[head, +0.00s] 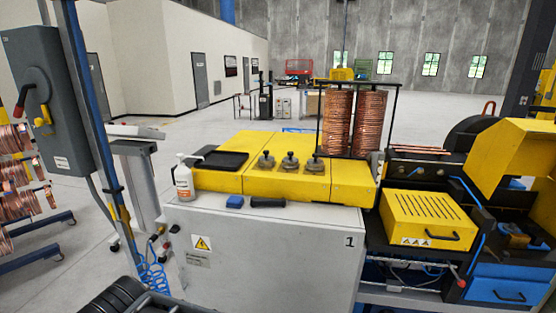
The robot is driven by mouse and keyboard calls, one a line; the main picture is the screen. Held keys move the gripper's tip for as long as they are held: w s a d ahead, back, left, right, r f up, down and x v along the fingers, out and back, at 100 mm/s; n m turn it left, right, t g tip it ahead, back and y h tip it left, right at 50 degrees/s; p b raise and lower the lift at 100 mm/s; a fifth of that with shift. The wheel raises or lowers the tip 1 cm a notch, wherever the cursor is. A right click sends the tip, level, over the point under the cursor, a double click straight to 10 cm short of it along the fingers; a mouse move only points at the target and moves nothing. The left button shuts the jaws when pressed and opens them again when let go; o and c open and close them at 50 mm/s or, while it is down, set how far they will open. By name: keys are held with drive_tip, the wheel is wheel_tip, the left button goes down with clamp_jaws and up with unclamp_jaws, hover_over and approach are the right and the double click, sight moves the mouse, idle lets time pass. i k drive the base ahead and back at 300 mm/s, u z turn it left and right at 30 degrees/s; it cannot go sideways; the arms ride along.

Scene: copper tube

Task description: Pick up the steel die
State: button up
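Three small grey metal pieces stand in a row on the yellow machine top (222,182): a left one (265,161), a middle one (289,162) and a right one (315,164). They look like steel dies, each wide at the base with a narrower top, but they are too small to tell apart. They stand upright and apart from one another. My gripper is not recognisable in the head view, and nothing touches the pieces.
A black tray (221,160) and a white bottle (184,178) are left of the pieces. A blue block (235,202) and a black handle-like object (268,203) lie on the front ledge. Tall copper coils (337,122) stand behind right. A blue post (92,110) rises at left.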

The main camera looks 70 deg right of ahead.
sight(266, 161)
drive_tip(key=z, duration=0.85)
drive_tip(key=i, duration=0.75)
drive_tip(key=z, duration=0.9)
drive_tip(key=i, duration=0.55)
